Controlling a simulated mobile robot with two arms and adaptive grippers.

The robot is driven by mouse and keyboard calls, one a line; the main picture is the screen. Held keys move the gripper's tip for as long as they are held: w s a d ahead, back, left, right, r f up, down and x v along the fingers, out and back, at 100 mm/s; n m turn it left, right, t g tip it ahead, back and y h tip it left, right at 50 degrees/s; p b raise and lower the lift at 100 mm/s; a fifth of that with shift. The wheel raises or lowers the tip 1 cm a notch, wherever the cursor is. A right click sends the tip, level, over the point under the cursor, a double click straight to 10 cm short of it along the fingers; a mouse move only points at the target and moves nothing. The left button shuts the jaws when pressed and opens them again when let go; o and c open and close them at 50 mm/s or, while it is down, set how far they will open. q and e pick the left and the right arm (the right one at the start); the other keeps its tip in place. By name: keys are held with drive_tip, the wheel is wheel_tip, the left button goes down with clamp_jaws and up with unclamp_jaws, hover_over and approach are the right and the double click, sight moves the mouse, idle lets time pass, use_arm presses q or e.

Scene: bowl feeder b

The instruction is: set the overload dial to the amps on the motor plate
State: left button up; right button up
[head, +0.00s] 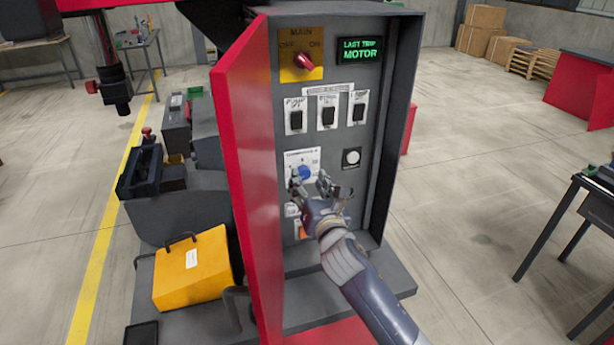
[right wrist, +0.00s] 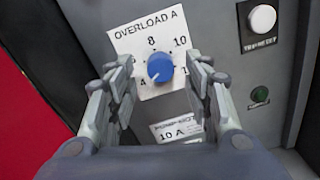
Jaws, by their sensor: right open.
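The overload dial is a blue knob (right wrist: 160,68) on a white scale plate (right wrist: 125,44) headed "OVERLOAD A". The figures 4, 8 and 10 are legible; others are partly covered by my fingers. A pale mark shows on the knob's lower left edge, but its exact setting is unclear. The dial also shows in the head view (head: 305,172). My right gripper (right wrist: 160,78) is open, its fingers on either side of the knob, apparently without touching it. Below, a partly hidden label (right wrist: 178,130) reads "PUMP MOT..." and "10 A". My left gripper is not in view.
The open red door (head: 245,150) stands left of the cabinet. Above the dial are several black switches (head: 327,115), the red main switch (head: 303,61) and a green display (head: 360,50) reading "LAST TRIP MOTOR".

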drive_tip(key=shift+w+a, duration=0.2)
drive_tip(key=shift+w, duration=0.5)
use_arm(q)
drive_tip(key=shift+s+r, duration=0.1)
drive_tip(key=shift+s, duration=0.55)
use_arm(e)
drive_tip(key=shift+w+a, duration=0.1)
drive_tip(key=shift+w, duration=0.15)
drive_tip(key=c, duration=1)
drive_tip(key=shift+c, duration=0.2)
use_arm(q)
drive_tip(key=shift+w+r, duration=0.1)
